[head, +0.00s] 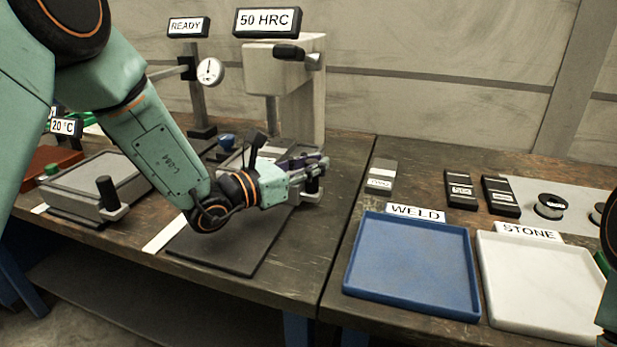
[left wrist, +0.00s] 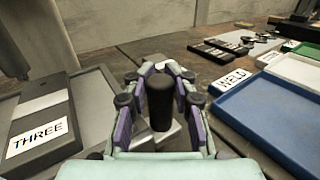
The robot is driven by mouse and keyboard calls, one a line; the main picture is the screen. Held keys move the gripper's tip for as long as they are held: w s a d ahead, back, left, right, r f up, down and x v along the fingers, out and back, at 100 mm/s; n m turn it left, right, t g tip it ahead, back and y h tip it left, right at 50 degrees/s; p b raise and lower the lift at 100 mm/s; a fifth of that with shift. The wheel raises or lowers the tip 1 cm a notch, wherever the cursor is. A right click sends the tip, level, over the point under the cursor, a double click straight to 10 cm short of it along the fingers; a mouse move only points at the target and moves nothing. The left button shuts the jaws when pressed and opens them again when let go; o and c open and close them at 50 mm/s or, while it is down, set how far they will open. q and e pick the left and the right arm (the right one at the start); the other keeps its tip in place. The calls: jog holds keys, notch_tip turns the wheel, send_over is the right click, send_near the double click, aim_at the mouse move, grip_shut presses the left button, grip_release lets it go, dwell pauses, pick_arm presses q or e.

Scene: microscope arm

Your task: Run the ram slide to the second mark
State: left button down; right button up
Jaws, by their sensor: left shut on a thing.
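My left gripper (head: 312,170) is shut on an upright black knob, at the right side of the grey machine with the 50 HRC sign (head: 266,22). In the left wrist view the black knob (left wrist: 160,100) stands between the fingers (left wrist: 160,88), on a pale metal base. To its left a dark block labelled THREE (left wrist: 42,125) lies on a grey plate. My left arm and gripper hide much of the slide in the head view, and I cannot make out its marks. My right gripper is out of view.
A similar fixture with a black knob (head: 107,190) stands at left. A dial gauge (head: 209,71) is behind my arm. The blue WELD tray (head: 410,295) and white STONE tray (head: 535,290) lie at right. Dark blocks (head: 460,190) stand behind them.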

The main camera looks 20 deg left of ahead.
pick_arm(q)
jog(key=shift+w+a+r, duration=0.1)
jog(key=shift+w, duration=0.05)
jog(key=c, duration=1.2)
grip_release()
jog(key=shift+a, duration=0.15)
jog(key=shift+o, duration=0.5)
jog(key=shift+d, duration=0.2)
jog(key=shift+s+a, duration=0.35)
jog(key=shift+a, duration=0.05)
jog(key=v, duration=0.8)
jog(key=shift+s, duration=0.15)
jog(key=shift+s+a, duration=0.4)
jog(key=shift+s, duration=0.05)
jog(key=shift+v, duration=0.8)
